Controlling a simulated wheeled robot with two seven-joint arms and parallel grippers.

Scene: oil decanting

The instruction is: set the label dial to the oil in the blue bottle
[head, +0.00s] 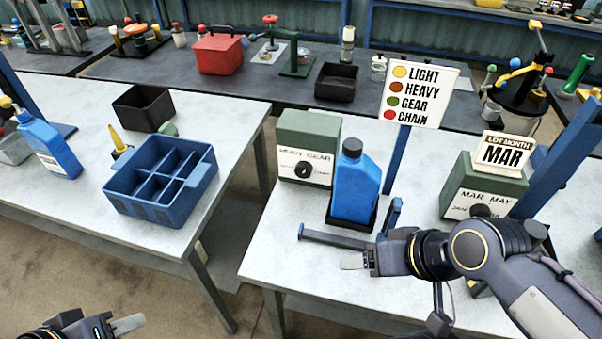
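The blue bottle (356,186) with a dark cap stands upright in a black holder on the right table. A second blue bottle (50,149) with a white label stands on the left table. The dial (304,169) is a black knob on the front of a green box (310,131). HEAVY and GEAR are readable above it; the lower words and the pointer are too small to read. My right gripper (354,262) is low in front of the blue bottle, apart from the dial, with nothing visible in it. My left gripper (128,323) is at the bottom left, away from the tables.
A sign (421,92) pairs yellow with LIGHT, brown with HEAVY, green with GEAR, red with CHAIN. Another green box (484,185) has a month dial under a LOT MONTH MAR card (503,152). A blue bar (335,239) lies before the bottle. A divided blue crate (161,210) sits left.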

